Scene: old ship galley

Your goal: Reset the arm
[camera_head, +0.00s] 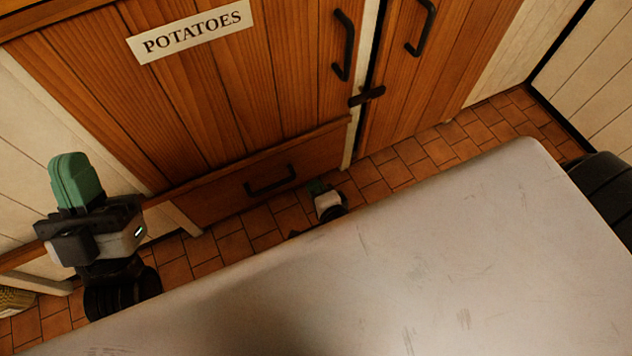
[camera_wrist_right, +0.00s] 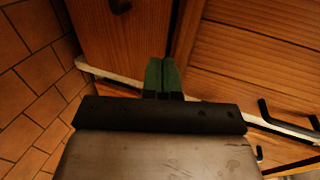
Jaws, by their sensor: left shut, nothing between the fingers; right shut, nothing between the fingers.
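My left gripper (camera_head: 75,182) is at the left of the head view, in front of the pale plank wall beside the cupboard. Its green fingers are together, point upward and hold nothing. My right gripper (camera_head: 317,187) is small and low in the head view, near the cupboard's drawer and above the floor; its arm is mostly hidden. In the right wrist view the green fingers of my right gripper (camera_wrist_right: 163,75) are pressed together and empty. They point towards the wooden cupboard front, and I cannot tell how near it is.
A wooden cupboard (camera_head: 215,105) with a POTATOES sign (camera_head: 190,31) and black door handles (camera_head: 343,45) stands ahead. Below is a drawer with a black handle (camera_head: 268,181). Tiled floor (camera_head: 395,170) runs along its foot. A woven item (camera_head: 14,300) shows at lower left.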

